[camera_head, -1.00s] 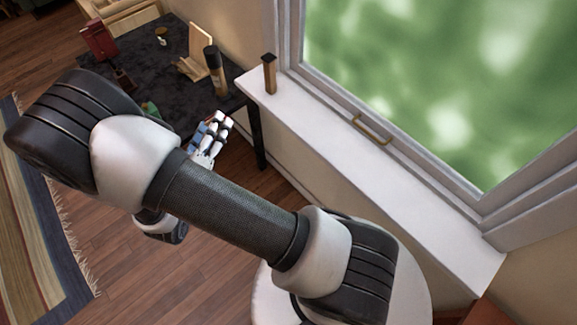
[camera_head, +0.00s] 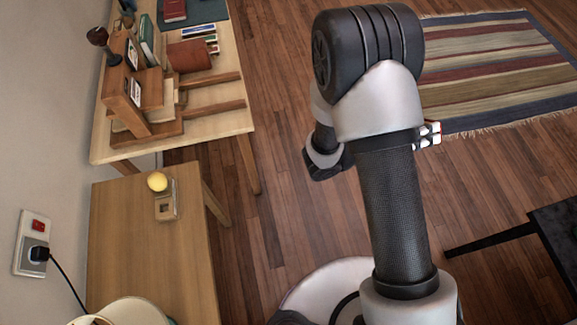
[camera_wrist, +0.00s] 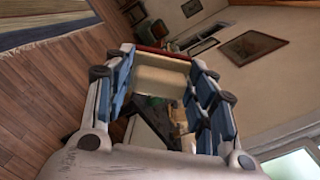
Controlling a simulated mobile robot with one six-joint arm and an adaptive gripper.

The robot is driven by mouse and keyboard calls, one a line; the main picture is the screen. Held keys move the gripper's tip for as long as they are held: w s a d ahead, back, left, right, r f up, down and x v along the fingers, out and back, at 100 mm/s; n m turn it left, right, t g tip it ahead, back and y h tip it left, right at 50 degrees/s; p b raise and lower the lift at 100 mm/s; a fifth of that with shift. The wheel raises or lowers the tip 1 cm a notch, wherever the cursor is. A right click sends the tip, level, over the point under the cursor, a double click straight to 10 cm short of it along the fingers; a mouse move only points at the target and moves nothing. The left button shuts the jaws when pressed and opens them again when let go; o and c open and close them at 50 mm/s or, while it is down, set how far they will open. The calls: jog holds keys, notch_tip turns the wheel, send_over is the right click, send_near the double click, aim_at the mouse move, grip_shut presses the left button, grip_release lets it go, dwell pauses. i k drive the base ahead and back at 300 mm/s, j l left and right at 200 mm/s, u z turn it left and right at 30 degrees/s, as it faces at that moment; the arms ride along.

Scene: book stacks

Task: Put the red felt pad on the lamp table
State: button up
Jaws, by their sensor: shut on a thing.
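My gripper (camera_wrist: 165,60) shows in the wrist view with its two blue-and-white fingers apart, shut on the red felt pad (camera_wrist: 163,52). The pad shows as a thin dark red strip across the fingertips, with a pale cream surface just below it. In the head view only a small part of my gripper (camera_head: 430,133) shows beyond my arm, and the pad is hidden there. A small wooden table (camera_head: 150,245), which looks like the lamp table, stands at lower left, well apart from my gripper. A round white thing, perhaps the lamp (camera_head: 130,312), is cut off at its near end.
A yellow ball (camera_head: 157,181) and a small wooden holder (camera_head: 166,207) are at the small table's far end; its middle is clear. A longer table (camera_head: 235,115) with books and wooden stands is beyond. A black table (camera_head: 560,235) is at right. A striped rug (camera_head: 500,70) lies behind.

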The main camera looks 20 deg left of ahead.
aim_at(117, 197)
jog(key=u, duration=0.5)
jog(key=i+j+u, duration=0.1)
jog(key=u, duration=0.85)
jog(key=i+u, duration=0.1)
jog(key=u, duration=0.35)
jog(key=i+u, duration=0.1)
jog(key=i, duration=0.45)
jog(key=i+l, duration=0.15)
jog(key=i, duration=0.4)
jog(key=j+u, duration=0.05)
